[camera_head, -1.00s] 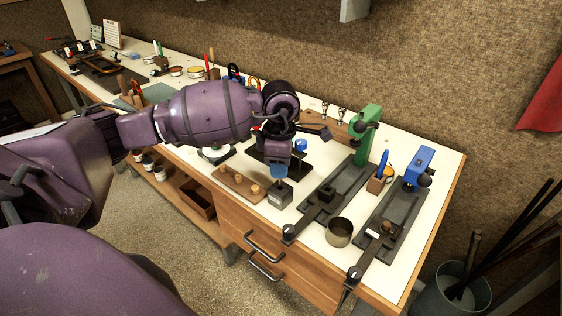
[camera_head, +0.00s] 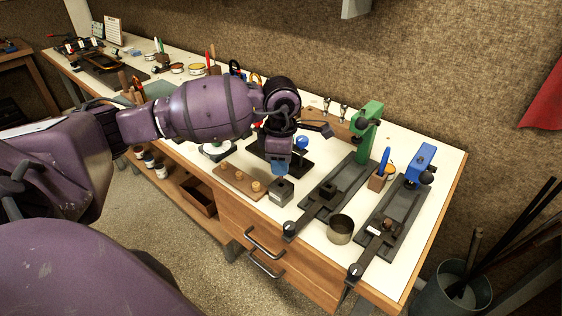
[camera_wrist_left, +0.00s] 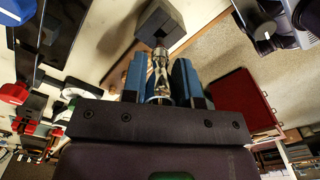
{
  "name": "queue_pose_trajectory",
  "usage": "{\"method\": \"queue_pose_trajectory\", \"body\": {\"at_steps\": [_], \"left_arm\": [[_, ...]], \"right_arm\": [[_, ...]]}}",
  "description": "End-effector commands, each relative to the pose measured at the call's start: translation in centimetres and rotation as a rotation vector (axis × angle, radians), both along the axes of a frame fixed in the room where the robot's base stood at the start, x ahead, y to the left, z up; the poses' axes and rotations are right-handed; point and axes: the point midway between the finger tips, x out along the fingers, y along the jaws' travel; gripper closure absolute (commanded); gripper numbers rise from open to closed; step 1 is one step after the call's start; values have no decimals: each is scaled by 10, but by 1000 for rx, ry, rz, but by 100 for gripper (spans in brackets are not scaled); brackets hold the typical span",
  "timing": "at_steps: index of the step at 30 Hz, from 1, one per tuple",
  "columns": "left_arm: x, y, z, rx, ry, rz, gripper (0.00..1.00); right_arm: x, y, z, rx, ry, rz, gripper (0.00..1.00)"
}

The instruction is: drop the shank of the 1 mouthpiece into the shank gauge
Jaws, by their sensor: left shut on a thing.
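My left gripper (camera_head: 278,169) hangs fingers-down just behind and above the shank gauge, a small dark grey block (camera_head: 281,193) on the bench top. The left wrist view shows the blue fingers (camera_wrist_left: 160,84) shut on a silvery mouthpiece (camera_wrist_left: 160,70). Its narrow end points toward the grey gauge (camera_wrist_left: 160,22) in that view. I cannot tell whether that end touches the gauge or is apart from it. In the head view the mouthpiece is hidden by the gripper. My right gripper is not in view.
A wooden board with pegs (camera_head: 238,181) lies left of the gauge. A metal cup (camera_head: 340,229) and a dark fixture with a green head (camera_head: 368,118) stand to the right, with a blue-headed fixture (camera_head: 420,163) beyond. Drawer handles (camera_head: 265,243) jut below the front edge.

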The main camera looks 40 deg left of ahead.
Motion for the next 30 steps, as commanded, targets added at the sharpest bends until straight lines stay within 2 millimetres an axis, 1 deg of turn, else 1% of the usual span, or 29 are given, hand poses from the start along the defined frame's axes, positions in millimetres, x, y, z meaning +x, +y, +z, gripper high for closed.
{"method": "queue_pose_trajectory", "body": {"at_steps": [12, 19, 30], "left_arm": [[0, 0, 0, 0, 0, 0, 100], [0, 0, 0, 0, 0, 0, 100], [0, 0, 0, 0, 0, 0, 100]], "right_arm": [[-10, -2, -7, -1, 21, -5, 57], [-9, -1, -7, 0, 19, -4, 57], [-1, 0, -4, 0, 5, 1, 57]]}}
